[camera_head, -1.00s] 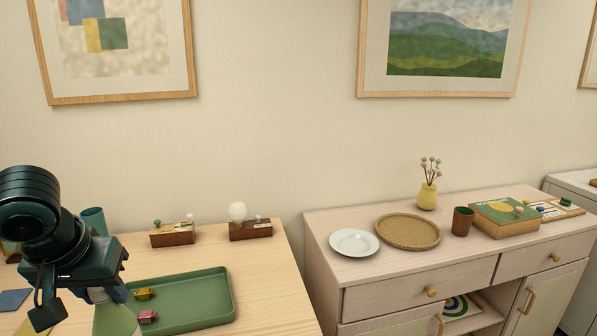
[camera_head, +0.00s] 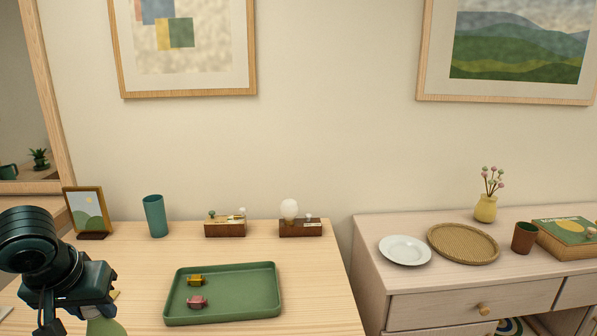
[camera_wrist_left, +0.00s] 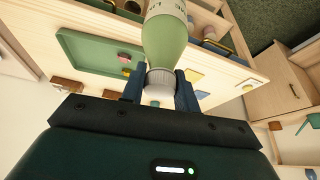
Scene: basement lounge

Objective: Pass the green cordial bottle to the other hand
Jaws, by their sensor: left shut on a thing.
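My left gripper (camera_head: 85,308) is at the lower left of the head view, over the left part of the wooden table. It is shut on the green cordial bottle (camera_head: 105,326), of which only the upper part shows at the bottom edge there. In the left wrist view the bottle (camera_wrist_left: 168,40) is pale green with a whitish label, and its light cap end (camera_wrist_left: 160,80) lies between the two fingers (camera_wrist_left: 160,95). The far end of the bottle is cut off by the top edge. My right gripper is in neither view.
A green tray (camera_head: 240,312) with two small toy-like pieces lies on the table (camera_head: 325,300). A teal cup (camera_head: 155,215), a picture frame (camera_head: 86,211) and two wooden-based items stand behind. A sideboard (camera_head: 375,285) at right holds a plate (camera_head: 405,250) and woven tray (camera_head: 463,243).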

